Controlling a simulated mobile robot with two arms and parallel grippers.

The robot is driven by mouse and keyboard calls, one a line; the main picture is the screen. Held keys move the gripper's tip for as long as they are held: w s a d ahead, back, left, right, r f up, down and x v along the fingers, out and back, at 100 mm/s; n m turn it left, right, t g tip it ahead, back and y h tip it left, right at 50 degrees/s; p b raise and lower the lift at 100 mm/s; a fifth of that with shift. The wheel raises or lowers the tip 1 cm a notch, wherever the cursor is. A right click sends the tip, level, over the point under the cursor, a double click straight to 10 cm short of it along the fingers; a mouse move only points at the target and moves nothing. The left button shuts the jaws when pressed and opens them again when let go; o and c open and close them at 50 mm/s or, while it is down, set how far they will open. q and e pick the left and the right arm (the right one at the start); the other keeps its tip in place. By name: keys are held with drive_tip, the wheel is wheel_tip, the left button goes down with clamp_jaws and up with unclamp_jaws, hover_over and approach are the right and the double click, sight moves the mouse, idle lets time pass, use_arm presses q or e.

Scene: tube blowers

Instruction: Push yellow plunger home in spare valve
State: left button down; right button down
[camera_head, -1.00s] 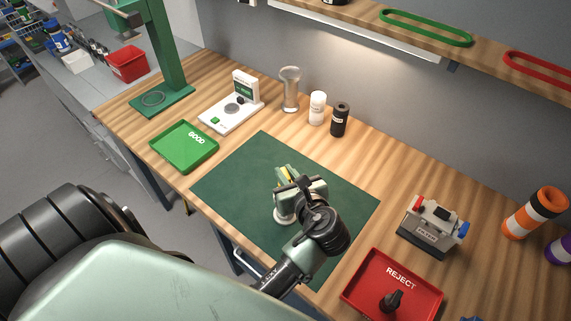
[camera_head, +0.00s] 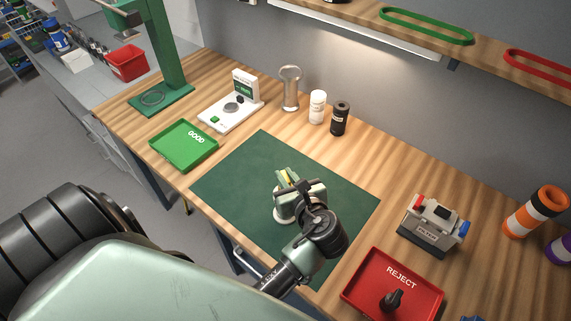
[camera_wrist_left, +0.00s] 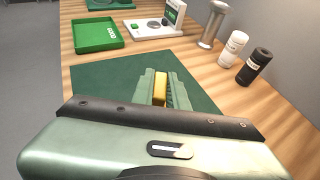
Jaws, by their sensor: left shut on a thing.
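My left gripper (camera_head: 287,178) is above the green mat (camera_head: 235,178), pointing away from me. Its fingers are shut on a yellow piece, which looks like the yellow plunger (camera_wrist_left: 160,88), lying between the two pale green fingers in the left wrist view. In the head view only a sliver of yellow shows between the fingertips. My right gripper is not in view.
A green GOOD tray (camera_head: 172,152) lies left of the mat, and a red REJECT tray (camera_head: 365,292) holding a black part (camera_head: 392,300) lies right. A white scale (camera_head: 228,115), a white bottle (camera_head: 317,107) and a black bottle (camera_head: 340,119) stand behind. A grey device (camera_head: 430,230) stands right.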

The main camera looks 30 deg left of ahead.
use_arm(q)
drive_tip(key=shift+f+b, duration=0.65)
drive_tip(key=shift+f, duration=1.7)
drive_tip(key=c, duration=1.3)
unclamp_jaws()
